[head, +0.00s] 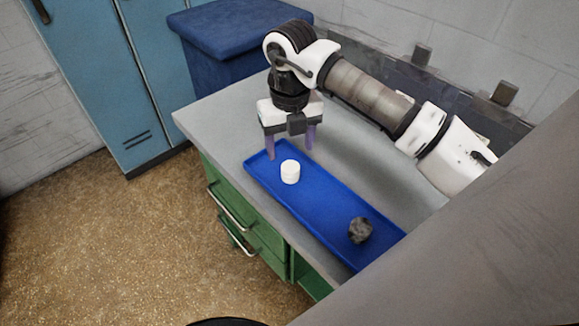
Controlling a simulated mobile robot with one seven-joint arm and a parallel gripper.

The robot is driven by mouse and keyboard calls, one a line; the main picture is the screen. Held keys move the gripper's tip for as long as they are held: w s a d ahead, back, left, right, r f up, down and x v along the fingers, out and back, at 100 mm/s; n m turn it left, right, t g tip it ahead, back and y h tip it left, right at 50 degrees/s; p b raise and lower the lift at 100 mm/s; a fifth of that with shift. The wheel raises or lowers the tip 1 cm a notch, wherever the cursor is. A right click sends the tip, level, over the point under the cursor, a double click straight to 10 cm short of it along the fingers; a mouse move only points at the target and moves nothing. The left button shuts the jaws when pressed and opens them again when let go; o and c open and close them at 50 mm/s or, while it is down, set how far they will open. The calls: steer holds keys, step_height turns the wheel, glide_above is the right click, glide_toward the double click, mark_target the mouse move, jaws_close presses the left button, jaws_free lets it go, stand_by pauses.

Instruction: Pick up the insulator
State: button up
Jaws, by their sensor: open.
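The insulator is most likely the short white cylinder (290,172), which stands upright in the blue tray (325,203) near its far left end. My gripper (290,154) points down over the far end of the tray. Its two purple fingers are apart with nothing visible between them. The fingertips appear just behind the white cylinder in the picture, one to its left and one to its right. I cannot tell their exact height above the tray or whether they touch it.
A dark grey rough lump (360,230) lies in the tray's near right part. The tray is on a grey bench top (215,118) with green drawers (250,225). A dark blue box (215,35) and blue lockers (125,80) stand behind. A large grey surface (480,240) fills the lower right.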

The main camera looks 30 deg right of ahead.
mark_target(291, 166)
steer(key=shift+w+d+f+p, duration=0.1)
steer(key=shift+f+p, duration=1.2)
steer(key=shift+f, duration=2.6)
steer(key=c, duration=1.1)
steer(key=shift+r, duration=0.1)
